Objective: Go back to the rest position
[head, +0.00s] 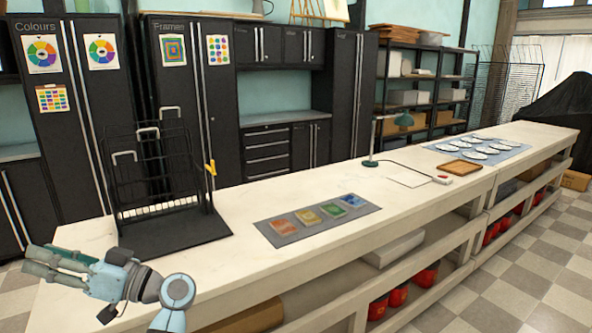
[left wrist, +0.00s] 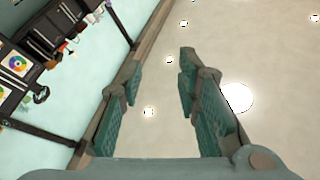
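My left gripper (head: 62,263) shows at the lower left of the head view, over the left end of the long white counter (head: 300,188). It is in front of the black wire rack and apart from it. In the left wrist view, its two green-padded fingers (left wrist: 160,95) stand apart with nothing between them, and the pale ceiling and a wall show beyond. My right gripper is in neither view.
A black wire rack on a dark base (head: 175,235) stands on the counter. A grey mat (head: 318,228) holds several coloured soaps.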

